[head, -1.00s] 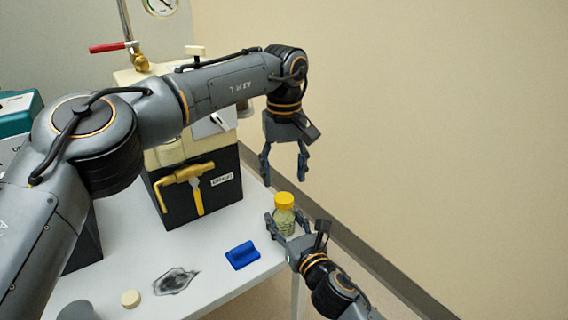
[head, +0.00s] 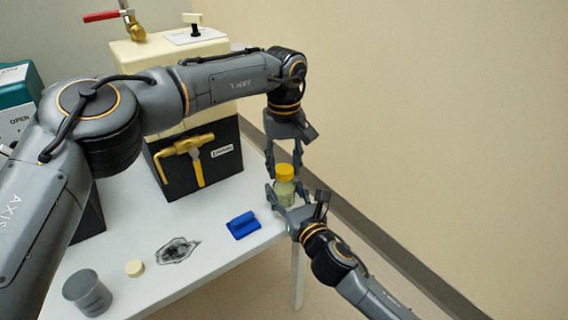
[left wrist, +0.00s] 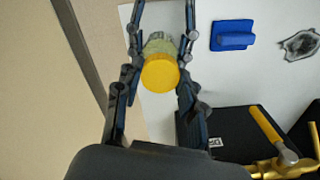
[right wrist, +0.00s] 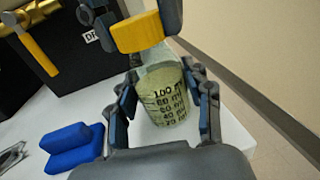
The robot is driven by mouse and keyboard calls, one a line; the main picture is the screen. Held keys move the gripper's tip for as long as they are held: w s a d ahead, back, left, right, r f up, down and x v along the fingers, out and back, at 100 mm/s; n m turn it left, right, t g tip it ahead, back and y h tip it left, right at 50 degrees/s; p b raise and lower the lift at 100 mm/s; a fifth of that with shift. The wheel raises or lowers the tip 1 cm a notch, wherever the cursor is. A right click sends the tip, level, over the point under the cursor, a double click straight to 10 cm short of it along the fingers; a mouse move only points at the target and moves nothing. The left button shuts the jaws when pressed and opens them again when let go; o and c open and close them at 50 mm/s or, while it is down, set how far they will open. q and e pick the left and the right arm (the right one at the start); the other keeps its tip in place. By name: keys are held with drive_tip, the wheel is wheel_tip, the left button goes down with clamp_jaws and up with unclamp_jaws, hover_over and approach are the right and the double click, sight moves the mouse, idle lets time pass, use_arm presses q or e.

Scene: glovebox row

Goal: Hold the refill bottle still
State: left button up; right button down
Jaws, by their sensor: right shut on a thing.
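The refill bottle is a clear bottle with a yellow cap (head: 285,172) and pale green contents (head: 285,194). In the left wrist view the cap (left wrist: 160,73) sits between the fingers. Whether they touch it is unclear.
A blue block (head: 242,225) lies left of the bottle on the white table (head: 215,262). A black-fronted box with a yellow handle (head: 187,160) stands behind.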

use_arm(q)
drive_tip(key=shift+c, duration=0.6)
drive_tip(key=n, duration=1)
drive_tip(key=shift+n, duration=0.4)
drive_tip(key=n, duration=0.6)
drive_tip(key=shift+n, duration=0.3)
drive_tip(key=n, duration=0.4)
drive_tip(key=shift+r+n, duration=0.1)
drive_tip(key=shift+n, duration=0.2)
drive_tip(key=n, duration=0.6)
drive_tip(key=shift+n, duration=0.3)
drive_tip(key=n, duration=0.8)
drive_tip(key=shift+n, duration=0.4)
drive_tip(key=n, duration=0.5)
drive_tip(key=shift+n, duration=0.4)
drive_tip(key=shift+r, duration=0.2)
drive_tip(key=shift+r, duration=0.95)
